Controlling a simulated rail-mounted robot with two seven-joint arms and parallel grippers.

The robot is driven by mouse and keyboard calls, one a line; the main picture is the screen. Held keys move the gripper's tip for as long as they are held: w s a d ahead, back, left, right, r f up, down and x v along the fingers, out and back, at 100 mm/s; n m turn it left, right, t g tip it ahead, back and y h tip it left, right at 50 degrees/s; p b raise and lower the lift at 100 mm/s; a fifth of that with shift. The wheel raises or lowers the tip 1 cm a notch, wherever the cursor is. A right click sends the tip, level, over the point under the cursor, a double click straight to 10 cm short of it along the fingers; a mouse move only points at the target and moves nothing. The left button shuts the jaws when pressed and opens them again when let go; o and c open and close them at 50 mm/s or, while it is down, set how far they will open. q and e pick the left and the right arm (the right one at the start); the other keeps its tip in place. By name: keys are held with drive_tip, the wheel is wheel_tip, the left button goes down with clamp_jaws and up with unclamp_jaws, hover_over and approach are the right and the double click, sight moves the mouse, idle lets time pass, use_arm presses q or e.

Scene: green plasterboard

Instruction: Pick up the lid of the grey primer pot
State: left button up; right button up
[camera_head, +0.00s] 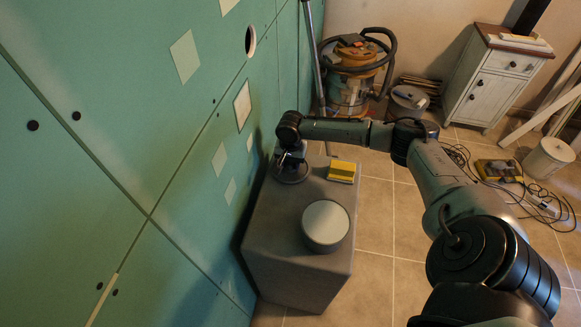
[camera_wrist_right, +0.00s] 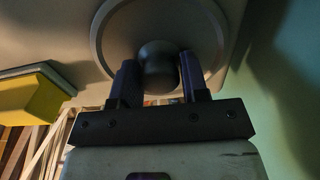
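The lid (camera_head: 291,174) is a dark round disc lying at the far left end of a grey block, close to the green wall. In the right wrist view the lid (camera_wrist_right: 105,38) fills the top, with its round dark knob (camera_wrist_right: 158,62) between my finger tips. My right gripper (camera_head: 291,156) is down at the lid; in the wrist view the fingers (camera_wrist_right: 160,78) flank the knob closely. Whether they press on it I cannot tell. The grey primer pot (camera_head: 326,224) stands upright on the near part of the block, its round top pale. My left gripper is not in view.
A yellow block (camera_head: 342,171) lies right of the lid; it also shows in the wrist view (camera_wrist_right: 30,98). The green plasterboard wall (camera_head: 130,110) rises close on the left. A vacuum cleaner (camera_head: 350,85), a bucket (camera_head: 408,103) and a cabinet (camera_head: 498,80) stand behind.

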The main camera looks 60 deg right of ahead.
drive_tip(key=c, duration=0.5)
